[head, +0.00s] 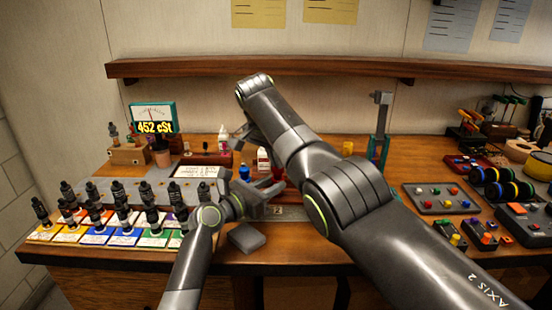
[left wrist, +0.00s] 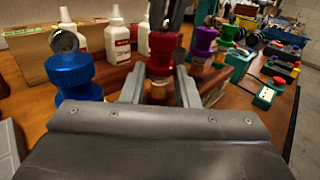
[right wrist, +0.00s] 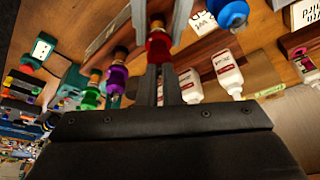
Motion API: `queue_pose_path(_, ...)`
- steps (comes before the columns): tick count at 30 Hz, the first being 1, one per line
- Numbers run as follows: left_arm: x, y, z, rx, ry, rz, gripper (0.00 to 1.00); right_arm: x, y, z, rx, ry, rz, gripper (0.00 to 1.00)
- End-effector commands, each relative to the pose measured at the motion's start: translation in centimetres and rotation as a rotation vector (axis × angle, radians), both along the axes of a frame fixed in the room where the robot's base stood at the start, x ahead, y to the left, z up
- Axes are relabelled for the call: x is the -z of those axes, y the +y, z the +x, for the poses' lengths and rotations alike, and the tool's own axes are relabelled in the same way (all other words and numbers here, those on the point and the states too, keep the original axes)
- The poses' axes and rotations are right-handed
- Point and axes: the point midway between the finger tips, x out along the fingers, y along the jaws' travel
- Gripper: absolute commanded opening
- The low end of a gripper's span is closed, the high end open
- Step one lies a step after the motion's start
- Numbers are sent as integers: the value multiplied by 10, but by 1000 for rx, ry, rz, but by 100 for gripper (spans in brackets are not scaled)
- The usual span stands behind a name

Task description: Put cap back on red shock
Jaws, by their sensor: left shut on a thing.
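The red shock (left wrist: 160,60) stands upright between the fingers of my left gripper (left wrist: 160,88), which is shut on its gold lower part. My right gripper (right wrist: 159,70) comes down from above. Its dark fingertips reach the top of the red part, which also shows in the right wrist view (right wrist: 158,46). I cannot make out a separate cap or whether those fingers grip anything. In the head view my arms hide most of the shock.
A blue shock (left wrist: 75,75) stands close left of my left gripper. White bottles (left wrist: 117,35), a purple shock (left wrist: 203,40) and a green shock (left wrist: 226,40) stand behind. A grey block (head: 246,237) lies near the front edge. Several dark-topped dampers fill the left side.

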Motion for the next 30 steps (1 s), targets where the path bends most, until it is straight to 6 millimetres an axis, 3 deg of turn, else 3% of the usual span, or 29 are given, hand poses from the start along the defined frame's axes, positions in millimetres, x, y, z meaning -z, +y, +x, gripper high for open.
queue_pose_path(1, 0, 0, 0, 1, 1, 0, 0, -1, 0, 0, -1, -2, 1, 6)
queue_pose_path(6, 0, 0, 0, 1, 1, 0, 0, 0, 0, 0, -2, -2, 1, 26)
queue_pose_path(12, 0, 0, 0, 0, 1, 0, 0, 0, 0, 0, -1, 0, 0, 28)
queue_pose_path(18, 0, 0, 0, 0, 1, 0, 0, 0, 0, 0, -1, 0, 1, 52)
queue_pose_path(26, 0, 0, 0, 0, 1, 1, 0, -1, 0, 0, -2, 1, 1, 52)
queue_pose_path(30, 0, 0, 0, 0, 1, 1, 0, -11, 3, -3, -2, -2, 1, 52)
